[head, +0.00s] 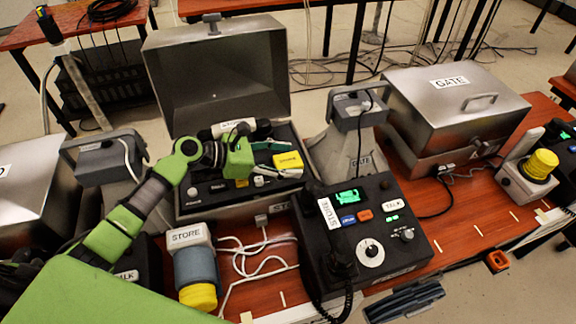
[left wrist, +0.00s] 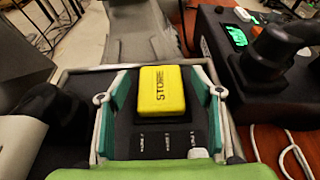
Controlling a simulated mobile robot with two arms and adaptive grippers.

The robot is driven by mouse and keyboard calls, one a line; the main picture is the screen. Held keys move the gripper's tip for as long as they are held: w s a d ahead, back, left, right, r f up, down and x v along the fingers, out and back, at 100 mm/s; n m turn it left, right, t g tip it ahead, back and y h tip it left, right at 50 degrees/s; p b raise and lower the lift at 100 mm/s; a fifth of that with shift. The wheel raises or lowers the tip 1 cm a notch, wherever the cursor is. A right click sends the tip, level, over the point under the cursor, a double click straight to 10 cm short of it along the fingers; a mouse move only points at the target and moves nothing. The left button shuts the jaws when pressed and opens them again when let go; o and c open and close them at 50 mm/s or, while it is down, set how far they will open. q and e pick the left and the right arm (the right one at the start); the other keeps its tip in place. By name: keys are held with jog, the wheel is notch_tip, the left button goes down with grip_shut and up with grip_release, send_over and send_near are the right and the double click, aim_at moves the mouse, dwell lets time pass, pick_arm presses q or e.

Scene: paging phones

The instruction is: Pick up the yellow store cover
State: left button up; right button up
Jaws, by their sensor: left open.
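The yellow store cover (head: 289,161) is a small yellow block inside the open metal case labelled STORE (head: 235,208). In the left wrist view the cover (left wrist: 161,91) shows dark STORE lettering, near a row of small labels. My left gripper (head: 281,158) reaches into the case with its fingers apart. In the left wrist view its teal and grey fingers (left wrist: 162,86) stand on both sides of the cover, with dark gaps between them and it. The gripper looks open and empty. My right gripper is not in view.
The raised case lid (head: 218,70) stands behind the gripper. A dark STORE phone console (head: 368,235) sits right of the case. A closed GATE case (head: 455,95) is at the right.

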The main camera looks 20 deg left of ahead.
pick_arm(q)
jog(key=c, duration=1.2)
jog(key=shift+r, duration=0.1)
